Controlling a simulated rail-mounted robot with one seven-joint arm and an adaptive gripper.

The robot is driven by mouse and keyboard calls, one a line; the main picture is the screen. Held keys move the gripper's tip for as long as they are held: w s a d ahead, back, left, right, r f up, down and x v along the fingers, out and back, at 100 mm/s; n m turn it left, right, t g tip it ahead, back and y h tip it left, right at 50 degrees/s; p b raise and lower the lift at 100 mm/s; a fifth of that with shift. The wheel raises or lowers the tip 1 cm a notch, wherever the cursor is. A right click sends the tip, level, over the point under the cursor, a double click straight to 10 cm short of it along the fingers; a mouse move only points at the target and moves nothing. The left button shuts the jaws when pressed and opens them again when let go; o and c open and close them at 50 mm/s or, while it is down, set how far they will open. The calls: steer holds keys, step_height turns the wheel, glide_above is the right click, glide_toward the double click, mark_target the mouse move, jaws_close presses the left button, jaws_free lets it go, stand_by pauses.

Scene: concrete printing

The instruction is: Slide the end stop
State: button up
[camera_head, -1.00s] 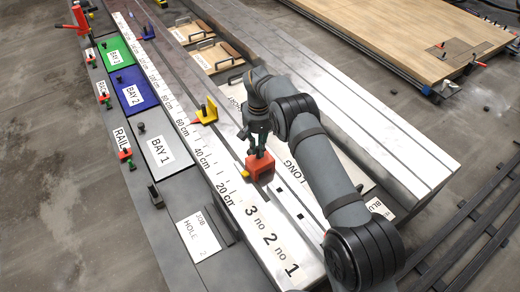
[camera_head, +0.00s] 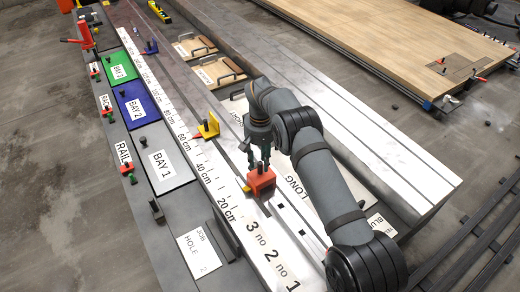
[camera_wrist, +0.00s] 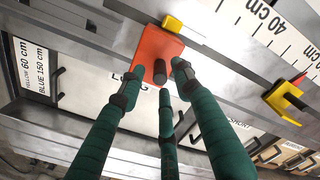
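The orange-red end stop (camera_head: 261,184) sits on the rail beside the white cm scale (camera_head: 205,175), near the 20 cm mark. It has a yellow pointer (camera_head: 247,188) on its scale side and a dark knob on top. In the wrist view the end stop (camera_wrist: 152,48) shows from above with its knob (camera_wrist: 160,72). My gripper (camera_head: 260,162) is right above it, pointing down. In the wrist view its green fingers (camera_wrist: 156,88) are spread around the knob, with visible gaps. I cannot tell whether any fingertip touches it.
A yellow bracket (camera_head: 209,126) with a red pointer stands farther along the rail, and a blue bracket (camera_head: 151,46) beyond it. Bay plates (camera_head: 168,162) lie to the left. Wooden boards with handles (camera_head: 214,72) lie right of the rail. The rail between end stop and yellow bracket looks clear.

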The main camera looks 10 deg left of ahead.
step_height(320, 180, up, 10)
steer(key=shift+r, duration=0.2)
steer(key=shift+f, duration=0.1)
stand_by(0.4)
step_height(320, 180, down, 12)
steer(key=shift+s+r, duration=0.1)
steer(key=shift+r, duration=0.15)
steer(key=shift+d+f, duration=0.1)
steer(key=shift+f, duration=0.1)
steer(key=shift+s+d+r, duration=0.1)
steer(key=shift+s+d, duration=0.15)
steer(key=shift+s, duration=0.1)
